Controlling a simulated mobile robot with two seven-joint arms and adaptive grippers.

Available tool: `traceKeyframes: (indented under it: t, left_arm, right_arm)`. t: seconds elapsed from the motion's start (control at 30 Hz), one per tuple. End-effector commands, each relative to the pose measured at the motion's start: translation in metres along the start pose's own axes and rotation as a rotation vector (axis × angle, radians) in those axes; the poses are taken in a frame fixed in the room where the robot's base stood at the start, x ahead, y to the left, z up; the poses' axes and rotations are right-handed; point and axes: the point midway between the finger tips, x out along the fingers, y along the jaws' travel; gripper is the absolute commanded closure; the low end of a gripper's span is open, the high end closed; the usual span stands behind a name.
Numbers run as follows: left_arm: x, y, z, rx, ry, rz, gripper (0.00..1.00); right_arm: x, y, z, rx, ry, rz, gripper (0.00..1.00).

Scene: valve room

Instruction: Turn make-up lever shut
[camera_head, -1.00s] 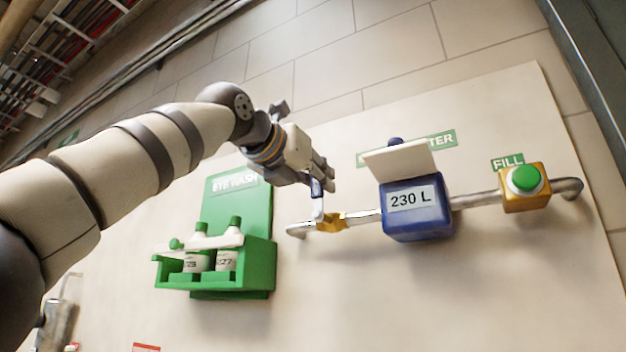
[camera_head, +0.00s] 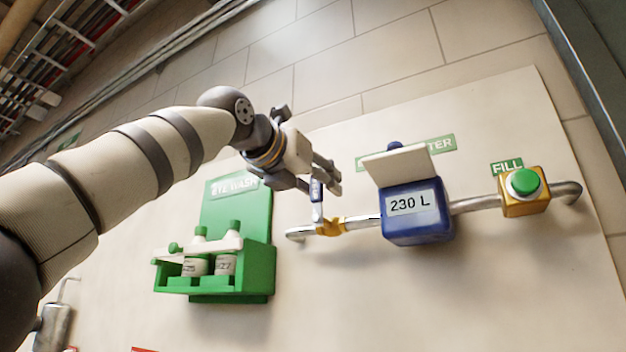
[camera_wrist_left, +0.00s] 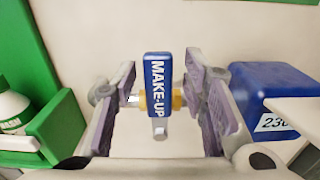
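The make-up lever has a blue handle (camera_head: 316,190) that stands up from a yellow valve body (camera_head: 331,227) on the pipe. In the left wrist view the blue handle (camera_wrist_left: 158,85) reads MAKE-UP and sits between the two fingers of my left gripper (camera_wrist_left: 163,108), with a gap on each side. The yellow valve body (camera_wrist_left: 177,101) shows behind it. My left gripper (camera_head: 322,186) is open around the handle in the head view. My right gripper is not in view.
A blue meter (camera_head: 417,212) reading 230 L, with its white lid raised, sits on the pipe right of the lever. Further right is a green FILL button (camera_head: 525,181). A green eye wash holder (camera_head: 262,270) with bottles hangs left, close below my left arm.

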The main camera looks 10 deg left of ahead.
Motion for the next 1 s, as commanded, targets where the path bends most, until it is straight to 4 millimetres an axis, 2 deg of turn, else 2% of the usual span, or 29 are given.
traceKeyframes:
  t: [0.27, 0.5, 0.6, 0.73, 1.0]
  left_arm:
    - [-0.032, 0.002, 0.001, 0.005, -0.002, 0.001, 0.61]
    - [-0.093, 0.001, 0.001, 0.001, -0.004, 0.001, 0.61]
    - [-0.109, 0.000, 0.001, 0.001, -0.001, 0.001, 0.61]
    - [-0.118, 0.000, 0.000, 0.000, 0.000, 0.000, 0.61]
    - [-0.120, 0.000, 0.000, 0.000, 0.000, 0.000, 0.61]
  right_arm:
    - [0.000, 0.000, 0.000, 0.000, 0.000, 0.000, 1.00]
    - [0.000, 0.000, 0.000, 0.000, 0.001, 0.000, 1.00]
    - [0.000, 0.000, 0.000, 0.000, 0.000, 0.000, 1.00]
    - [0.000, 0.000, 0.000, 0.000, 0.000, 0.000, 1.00]
    - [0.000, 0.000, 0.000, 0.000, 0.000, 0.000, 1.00]
